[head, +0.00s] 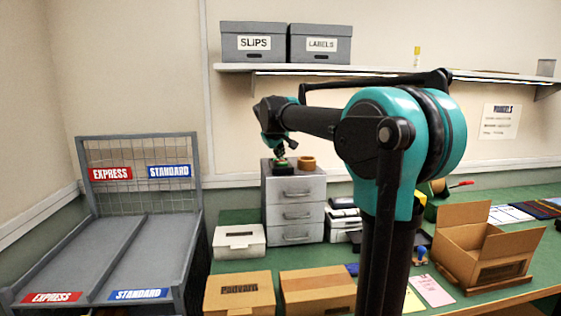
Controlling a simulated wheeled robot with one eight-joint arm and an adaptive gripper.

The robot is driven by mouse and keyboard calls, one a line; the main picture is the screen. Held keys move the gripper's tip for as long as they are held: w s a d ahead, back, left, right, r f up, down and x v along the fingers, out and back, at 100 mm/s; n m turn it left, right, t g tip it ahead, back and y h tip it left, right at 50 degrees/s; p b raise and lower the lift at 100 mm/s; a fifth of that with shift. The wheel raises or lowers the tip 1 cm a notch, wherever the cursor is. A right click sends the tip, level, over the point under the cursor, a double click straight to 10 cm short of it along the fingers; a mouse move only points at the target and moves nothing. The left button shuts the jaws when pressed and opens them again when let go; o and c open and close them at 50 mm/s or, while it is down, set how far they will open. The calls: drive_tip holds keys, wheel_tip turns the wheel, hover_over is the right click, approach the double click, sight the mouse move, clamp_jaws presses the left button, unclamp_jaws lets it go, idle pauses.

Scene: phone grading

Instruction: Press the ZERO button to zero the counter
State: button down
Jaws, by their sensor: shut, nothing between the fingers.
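My arm reaches across the middle of the head view to the grey drawer unit (295,214). My gripper (281,157) is small at this distance, shut and empty, pointing down at the top of the unit. Just below its fingertips is a small dark and green object (282,169) on the unit's left top. I cannot tell whether the fingertips touch it. No ZERO lettering or counter display is readable, so I cannot tell for sure that this is the button.
A tan ring-shaped roll (306,162) stands right beside the gripper. A white box (239,240) and brown cartons (240,292) stand in front of the drawers. An open carton (490,245) is at right, a sloped EXPRESS/STANDARD rack (125,260) at left, a shelf (390,72) above.

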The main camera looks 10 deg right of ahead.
sight(280, 161)
drive_tip(key=shift+r, duration=0.8)
drive_tip(key=shift+r, duration=2.5)
